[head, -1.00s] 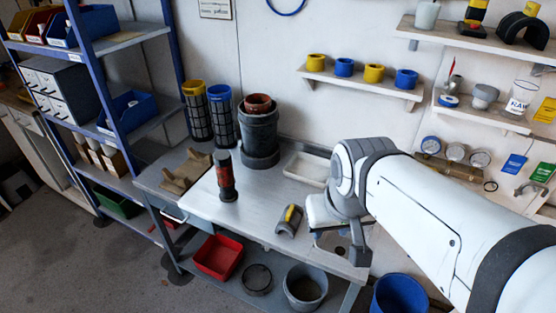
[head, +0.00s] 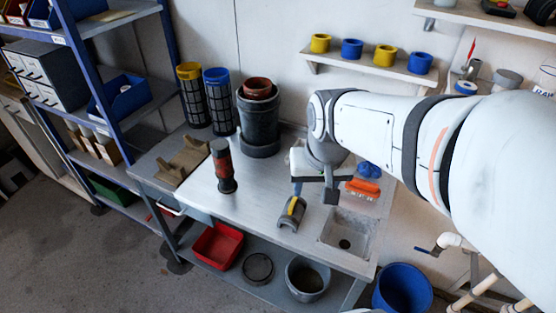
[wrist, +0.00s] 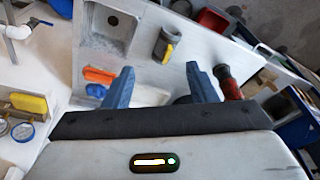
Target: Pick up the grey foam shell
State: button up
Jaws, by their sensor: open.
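The grey foam shell (head: 291,213) is a small arched half-tube with a yellow strip along its top. It lies on the workbench, left of the sink, and nothing holds it. In the wrist view the shell (wrist: 160,46) shows beyond the fingertips, roughly between their lines. My gripper (head: 316,190) hangs over the bench, just behind and to the right of the shell, apart from it. In the wrist view the two blue fingers of my gripper (wrist: 159,73) are spread with nothing between them.
A black-and-red cylindrical tool (head: 222,167) stands upright left of the shell. An orange brush-like item (head: 363,187) lies behind the sink basin (head: 349,231). Dark pots (head: 259,125) stand at the bench's back. Bench surface (head: 258,200) between tool and shell is clear.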

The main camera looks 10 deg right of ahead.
jog(key=w+f+m+g+b, duration=0.1)
jog(key=w+f+m+b, duration=0.1)
jog(key=w+f, duration=0.55)
jog(key=m+g+b, duration=0.2)
jog(key=m+b, duration=0.1)
send_over(293, 203)
notch_tip(293, 203, down, 11)
jog(key=shift+w+d+r, duration=0.1)
notch_tip(293, 203, down, 8)
jog(key=shift+p, duration=0.75)
jog(key=c, duration=1.1)
